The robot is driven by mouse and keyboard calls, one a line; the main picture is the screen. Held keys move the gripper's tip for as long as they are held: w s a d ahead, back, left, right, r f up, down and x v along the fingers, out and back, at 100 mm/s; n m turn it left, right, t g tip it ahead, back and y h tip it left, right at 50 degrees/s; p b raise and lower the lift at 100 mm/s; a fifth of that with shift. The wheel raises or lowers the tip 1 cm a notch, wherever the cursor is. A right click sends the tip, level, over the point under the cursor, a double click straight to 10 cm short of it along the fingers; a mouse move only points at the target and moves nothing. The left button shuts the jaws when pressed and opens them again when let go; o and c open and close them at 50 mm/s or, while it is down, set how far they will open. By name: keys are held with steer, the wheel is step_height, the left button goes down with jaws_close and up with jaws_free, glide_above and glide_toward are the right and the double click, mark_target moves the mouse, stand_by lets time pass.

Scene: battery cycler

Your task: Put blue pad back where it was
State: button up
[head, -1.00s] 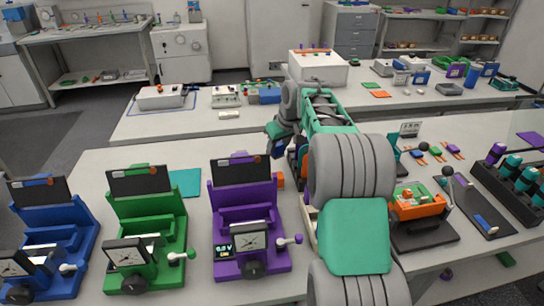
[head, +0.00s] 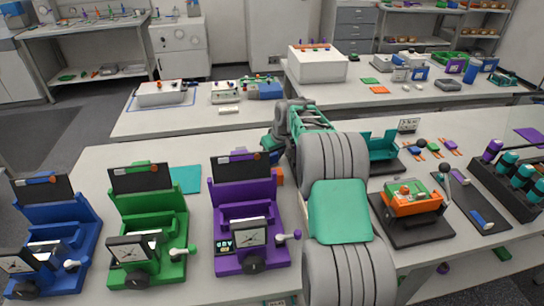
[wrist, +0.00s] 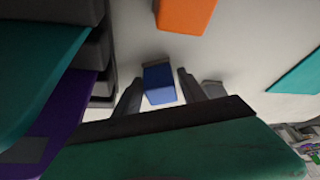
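In the head view my gripper (head: 271,146) is at the back of the front bench, behind and right of the purple cycler (head: 247,215). My arm hides much of that area, and the pad cannot be made out clearly there. An orange block (head: 278,177) is on the bench behind the purple cycler; the wrist view also shows an orange block (wrist: 185,13) near the pad.
A green cycler (head: 150,225) and a blue cycler (head: 50,235) stand left of the purple one. A teal mat (head: 185,179) lies behind them.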

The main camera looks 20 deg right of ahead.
steer(key=shift+o, duration=1)
steer(key=shift+r, duration=0.35)
steer(key=b+v, duration=0.1)
steer(key=v, duration=1)
steer(key=shift+s+r, duration=0.15)
steer(key=shift+r, duration=0.2)
steer(key=shift+d, duration=0.1)
